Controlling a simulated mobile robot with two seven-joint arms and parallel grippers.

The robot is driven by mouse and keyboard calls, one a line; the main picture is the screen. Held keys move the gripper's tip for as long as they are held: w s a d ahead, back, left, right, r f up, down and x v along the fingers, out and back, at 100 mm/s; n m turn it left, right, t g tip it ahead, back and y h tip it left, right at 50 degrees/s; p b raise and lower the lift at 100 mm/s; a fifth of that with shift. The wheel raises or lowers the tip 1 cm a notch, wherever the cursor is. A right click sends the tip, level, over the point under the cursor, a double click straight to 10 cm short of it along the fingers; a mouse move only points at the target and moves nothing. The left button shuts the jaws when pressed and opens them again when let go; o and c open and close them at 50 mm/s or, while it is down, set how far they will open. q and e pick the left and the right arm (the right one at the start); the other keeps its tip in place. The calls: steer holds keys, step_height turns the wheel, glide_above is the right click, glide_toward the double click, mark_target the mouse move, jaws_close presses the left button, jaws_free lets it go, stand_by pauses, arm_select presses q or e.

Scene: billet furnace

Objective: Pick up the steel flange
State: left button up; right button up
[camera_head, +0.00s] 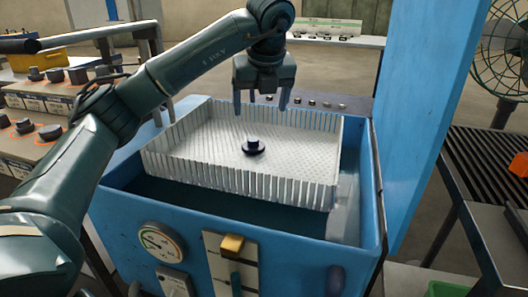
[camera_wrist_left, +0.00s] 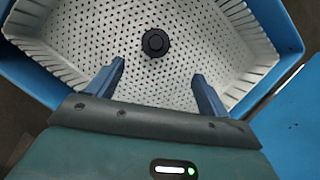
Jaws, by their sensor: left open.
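The steel flange (camera_head: 253,146) is a small dark round piece with a raised hub. It sits alone near the middle of a white perforated basket (camera_head: 240,180) with slatted walls. My left gripper (camera_head: 262,108) is open and empty, pointing down above the back part of the basket, higher than the flange and apart from it. In the left wrist view the flange (camera_wrist_left: 155,42) lies ahead of the two spread fingers (camera_wrist_left: 155,85), between their lines. My right gripper is not in view.
The basket sits inside a blue tank (camera_head: 200,215) whose walls surround it. A tall blue panel (camera_head: 432,110) rises at the right. A bench with several dark parts (camera_head: 50,105) stands at the left, and a slatted rack (camera_head: 490,165) at the right.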

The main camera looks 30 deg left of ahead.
arm_select(q)
steer(key=b, duration=0.1)
glide_above(253, 140)
steer(key=s+d, duration=0.1)
steer(key=d, duration=0.1)
step_height(253, 140, down, 7)
steer(key=shift+s+d+r, duration=0.1)
steer(key=shift+r, duration=0.05)
steer(key=b+x, duration=0.1)
steer(key=x, duration=0.1)
steer(key=b+x, duration=0.1)
steer(key=x, duration=0.1)
steer(key=shift+s+a, duration=0.25)
steer(key=shift+w+a+f, duration=0.15)
steer(key=shift+f, duration=0.3)
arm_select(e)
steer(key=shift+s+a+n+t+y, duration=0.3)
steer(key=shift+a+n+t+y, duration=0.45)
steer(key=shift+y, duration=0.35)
arm_select(q)
steer(key=shift+c, duration=0.2)
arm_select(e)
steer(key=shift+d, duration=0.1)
arm_select(q)
steer(key=shift+r, duration=0.1)
steer(key=c, duration=1.3)
